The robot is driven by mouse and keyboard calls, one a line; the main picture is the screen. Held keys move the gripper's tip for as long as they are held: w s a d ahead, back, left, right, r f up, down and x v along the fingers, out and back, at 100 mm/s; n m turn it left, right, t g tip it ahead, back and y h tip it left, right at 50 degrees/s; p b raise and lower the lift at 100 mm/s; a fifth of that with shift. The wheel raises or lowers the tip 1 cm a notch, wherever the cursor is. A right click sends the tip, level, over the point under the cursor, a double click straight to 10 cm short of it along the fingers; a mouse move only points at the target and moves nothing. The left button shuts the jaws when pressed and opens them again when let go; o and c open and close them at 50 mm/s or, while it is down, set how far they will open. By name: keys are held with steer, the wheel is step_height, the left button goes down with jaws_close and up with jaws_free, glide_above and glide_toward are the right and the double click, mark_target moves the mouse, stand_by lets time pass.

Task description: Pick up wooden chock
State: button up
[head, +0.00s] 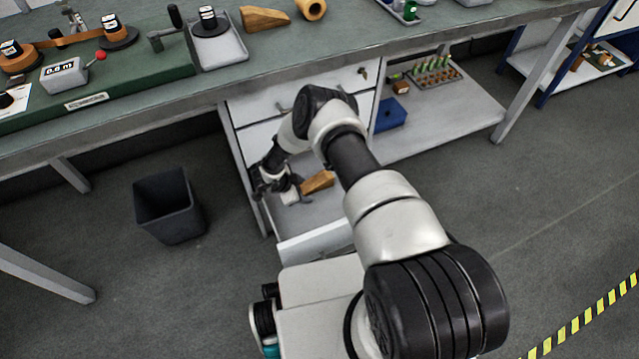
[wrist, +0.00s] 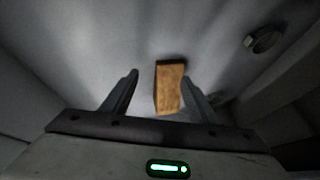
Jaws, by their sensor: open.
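A wooden chock (head: 318,182) lies in the open drawer (head: 312,243) under the bench in the head view. In the wrist view the chock (wrist: 170,88) is a brown block between and beyond my two fingers, nearer the right finger. My gripper (head: 297,193) is inside the drawer, just left of the chock. In the wrist view my gripper (wrist: 159,80) is open, with nothing held between its fingers. Whether either finger touches the chock cannot be told.
A second wooden wedge (head: 265,18) lies on the green bench top (head: 150,75). The drawer walls stand close around my gripper. A round metal piece (wrist: 264,40) shows at upper right in the wrist view. A dark bin (head: 170,205) stands on the floor at left.

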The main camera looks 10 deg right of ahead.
mark_target(316, 182)
steer(key=shift+w+d, duration=0.35)
steer(key=shift+d, duration=0.2)
steer(key=shift+w+d+f+b, duration=0.25)
steer(key=shift+w+d, duration=0.2)
steer(key=shift+d, duration=0.2)
steer(key=shift+w+d+f+b, duration=0.1)
steer(key=shift+w+d+b, duration=0.15)
steer(key=shift+w+d, duration=0.25)
steer(key=shift+w+d+f+b, duration=0.25)
steer(key=shift+w+d, duration=0.1)
steer(key=shift+d, duration=0.4)
steer(key=shift+r, duration=0.1)
steer(key=c, duration=0.9)
steer(key=shift+c, duration=0.2)
